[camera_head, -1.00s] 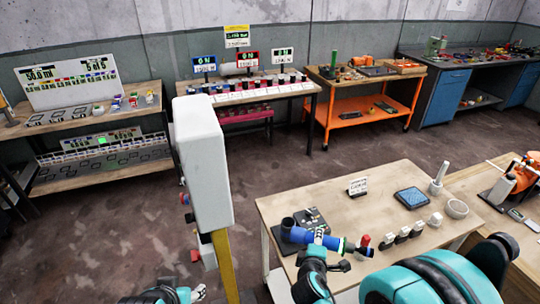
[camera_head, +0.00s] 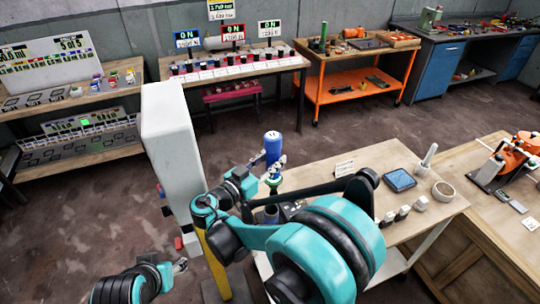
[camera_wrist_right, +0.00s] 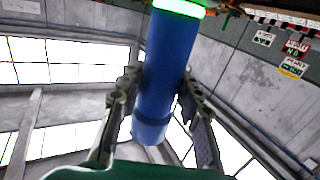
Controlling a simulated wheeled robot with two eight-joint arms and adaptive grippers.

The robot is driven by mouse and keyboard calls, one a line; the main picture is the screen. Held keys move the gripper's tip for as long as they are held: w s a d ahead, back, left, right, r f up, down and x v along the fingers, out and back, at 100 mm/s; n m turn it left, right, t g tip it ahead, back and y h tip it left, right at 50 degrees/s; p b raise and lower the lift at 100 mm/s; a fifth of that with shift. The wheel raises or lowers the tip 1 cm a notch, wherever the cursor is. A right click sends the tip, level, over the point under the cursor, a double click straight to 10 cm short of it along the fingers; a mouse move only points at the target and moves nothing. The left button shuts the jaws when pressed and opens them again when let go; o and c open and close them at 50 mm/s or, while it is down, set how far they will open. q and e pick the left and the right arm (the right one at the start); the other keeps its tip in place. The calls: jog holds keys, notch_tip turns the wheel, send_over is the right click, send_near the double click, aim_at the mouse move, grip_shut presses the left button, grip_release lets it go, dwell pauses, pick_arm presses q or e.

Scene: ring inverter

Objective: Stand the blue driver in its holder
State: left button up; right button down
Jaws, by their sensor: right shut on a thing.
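The blue driver (camera_head: 273,146) stands roughly upright in the head view, with a green band low on it. My right gripper (camera_head: 274,165) is shut on the driver's body. In the right wrist view the driver (camera_wrist_right: 165,70) runs between both fingers of the gripper (camera_wrist_right: 155,100), its lit green ring at the top edge. A dark cylindrical holder (camera_head: 269,215) is on the near table below the driver, partly hidden by my right arm. I cannot tell whether the driver's lower end touches it. My left gripper (camera_head: 180,265) is low at left, away from the table; its jaws are too small to read.
The wooden table (camera_head: 313,173) carries a small sign (camera_head: 344,168), a blue tablet (camera_head: 399,180), a mortar (camera_head: 444,192) and several white blocks along its front. A tall white panel (camera_head: 172,150) on a yellow post stands left of it. My right arm covers the table's near-left part.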

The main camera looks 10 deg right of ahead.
jog(key=shift+s+a+r+m+h, duration=0.1)
jog(key=shift+a+r+m+h, duration=0.1)
jog(key=shift+r, duration=0.15)
jog(key=shift+a+r+m+h, duration=0.1)
jog(key=shift+r+m, duration=0.1)
jog(key=shift+r, duration=0.1)
notch_tip(320, 180, down, 15)
jog(key=b, duration=1.2)
jog(key=shift+r+b, duration=0.1)
jog(key=shift+b, duration=0.2)
jog(key=shift+f+b, duration=0.55)
jog(key=shift+f, duration=0.5)
jog(key=c, duration=1)
grip_release()
